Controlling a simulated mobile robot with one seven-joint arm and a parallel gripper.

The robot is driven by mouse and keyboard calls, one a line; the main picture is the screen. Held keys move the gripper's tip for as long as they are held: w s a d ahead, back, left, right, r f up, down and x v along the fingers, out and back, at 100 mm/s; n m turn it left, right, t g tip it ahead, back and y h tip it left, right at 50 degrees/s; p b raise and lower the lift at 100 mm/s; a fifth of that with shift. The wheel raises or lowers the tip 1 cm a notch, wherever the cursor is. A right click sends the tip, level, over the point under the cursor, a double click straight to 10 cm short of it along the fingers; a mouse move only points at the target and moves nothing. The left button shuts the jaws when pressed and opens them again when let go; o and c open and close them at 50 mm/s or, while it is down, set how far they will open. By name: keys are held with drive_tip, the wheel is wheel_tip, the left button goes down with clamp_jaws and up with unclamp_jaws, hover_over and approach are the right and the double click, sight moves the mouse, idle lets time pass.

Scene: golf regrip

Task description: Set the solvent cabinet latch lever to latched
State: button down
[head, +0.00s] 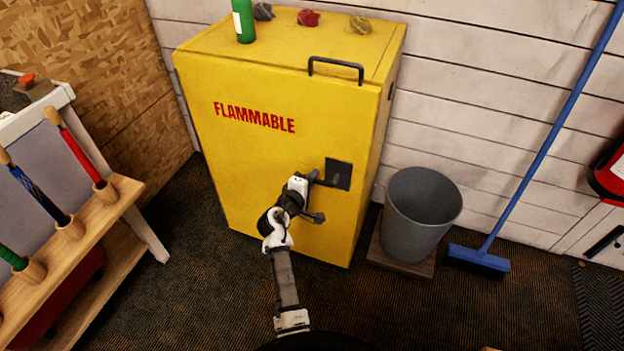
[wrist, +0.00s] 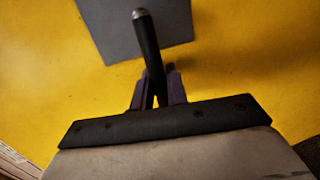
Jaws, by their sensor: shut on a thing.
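The yellow solvent cabinet (head: 250,165) stands against the wall with its door shut. A dark grey latch plate (head: 340,174) is on the right side of its front. It also shows at the top of the wrist view (wrist: 110,25). The black latch lever (wrist: 148,45), with a grey rounded tip, runs from in front of the plate down between my fingers. My gripper (wrist: 158,92) is shut on the lever, with one purple finger on each side. In the head view my gripper (head: 313,176) is just left of the plate and hides most of the lever.
A green bottle (head: 243,22) and several crumpled rags (head: 308,18) are on the cabinet top. A grey bin (head: 420,215) and a blue broom (head: 480,258) stand to the right. A wooden club rack (head: 95,208) is at left. Floor in front of the cabinet is open.

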drive_tip(key=c, duration=1.4)
unclamp_jaws()
drive_tip(key=shift+c, duration=0.2)
drive_tip(key=b+v, duration=0.1)
drive_tip(key=v, duration=1.2)
drive_tip(key=shift+s+r, duration=0.2)
drive_tip(key=shift+s, duration=0.15)
drive_tip(key=shift+a+r, duration=0.1)
drive_tip(key=shift+a, duration=0.1)
